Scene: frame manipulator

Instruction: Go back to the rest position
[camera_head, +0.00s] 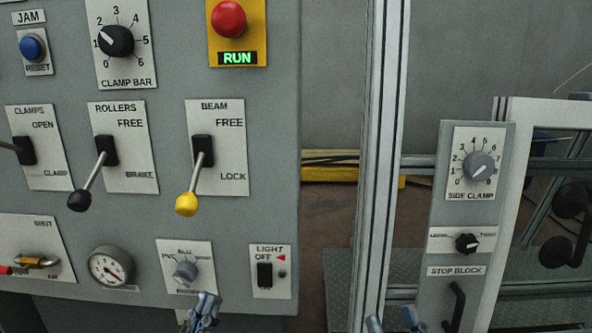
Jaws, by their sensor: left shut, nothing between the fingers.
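My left gripper (204,310) shows at the bottom of the picture, its fingers together and empty. It is in front of the lower edge of the grey control panel (270,225), just below a grey rotary knob (185,272). I cannot tell whether it touches the panel. My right gripper (392,320) shows only by its fingertips at the bottom edge, left of the side clamp panel (446,215). Its two tips are apart, with nothing seen between them. Both arms are otherwise out of view.
The panel carries a yellow-knobbed beam lever (187,204), a black-knobbed rollers lever (80,201), a pressure gauge (110,267), a light switch (265,275) and a red button (229,19). A metal frame post (383,160) stands between the panels. A black handle (453,307) is at lower right.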

